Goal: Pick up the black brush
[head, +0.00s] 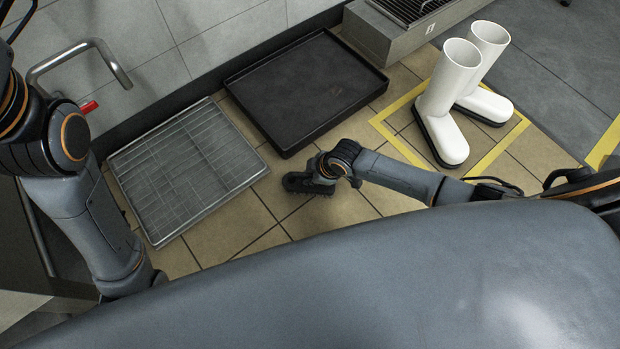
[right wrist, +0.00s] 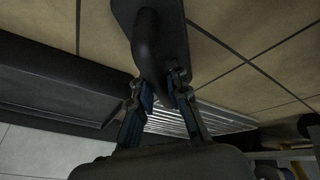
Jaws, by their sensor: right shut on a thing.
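The black brush (head: 298,183) is at the right gripper, over the tiled floor between the metal grate and the white boots. In the right wrist view the brush (right wrist: 150,48) shows at the top, with its dark raised handle between the two fingers. My right gripper (head: 320,178) is shut on the brush handle; its fingers also show in the right wrist view (right wrist: 155,82). I cannot tell whether the brush touches the floor or is held just above it. My left arm comes down at the left of the head view, but its gripper is out of sight.
A metal grate (head: 190,172) lies left of the brush, and a black tray (head: 305,90) lies behind it. White boots (head: 455,95) stand on the right inside a yellow floor marking (head: 488,160). Bare tiles (head: 345,208) surround the brush.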

